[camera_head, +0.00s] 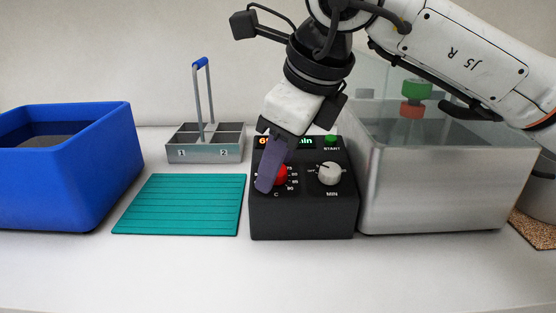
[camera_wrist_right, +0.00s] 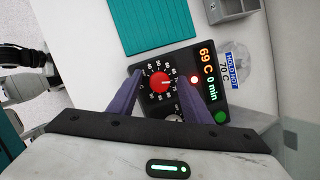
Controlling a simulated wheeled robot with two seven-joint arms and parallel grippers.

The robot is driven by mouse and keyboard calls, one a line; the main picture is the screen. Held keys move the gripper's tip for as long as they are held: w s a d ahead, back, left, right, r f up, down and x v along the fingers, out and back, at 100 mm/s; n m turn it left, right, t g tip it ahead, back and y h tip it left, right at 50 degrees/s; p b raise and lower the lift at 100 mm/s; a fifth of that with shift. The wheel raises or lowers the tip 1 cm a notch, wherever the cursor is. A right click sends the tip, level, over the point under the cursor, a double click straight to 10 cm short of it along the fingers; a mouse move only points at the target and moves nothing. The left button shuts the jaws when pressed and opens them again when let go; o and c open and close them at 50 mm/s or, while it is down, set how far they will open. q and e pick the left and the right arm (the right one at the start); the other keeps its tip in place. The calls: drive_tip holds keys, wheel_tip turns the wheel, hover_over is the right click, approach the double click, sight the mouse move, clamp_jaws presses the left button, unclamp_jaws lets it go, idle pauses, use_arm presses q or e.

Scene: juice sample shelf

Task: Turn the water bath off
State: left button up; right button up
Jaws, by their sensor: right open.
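The water bath's black control box (camera_head: 303,222) stands at the middle of the table, beside its steel tank (camera_head: 430,190). It has a red C knob (camera_head: 282,175), a white MIN knob (camera_head: 330,173) and a green START button (camera_head: 331,139). My right gripper (camera_head: 266,183) is open over the box. Its purple fingers show on either side of the red knob (camera_wrist_right: 161,81); contact cannot be told. My left gripper is not identifiable.
A blue bin (camera_head: 75,190) stands at the left. A teal mat (camera_head: 180,205) and a grey handled rack (camera_head: 205,153) lie between it and the box. A green and orange object (camera_head: 415,95) shows at the tank. The table front is clear.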

drive_tip(key=shift+c, duration=0.6)
drive_tip(key=c, duration=0.9)
drive_tip(key=shift+c, duration=0.2)
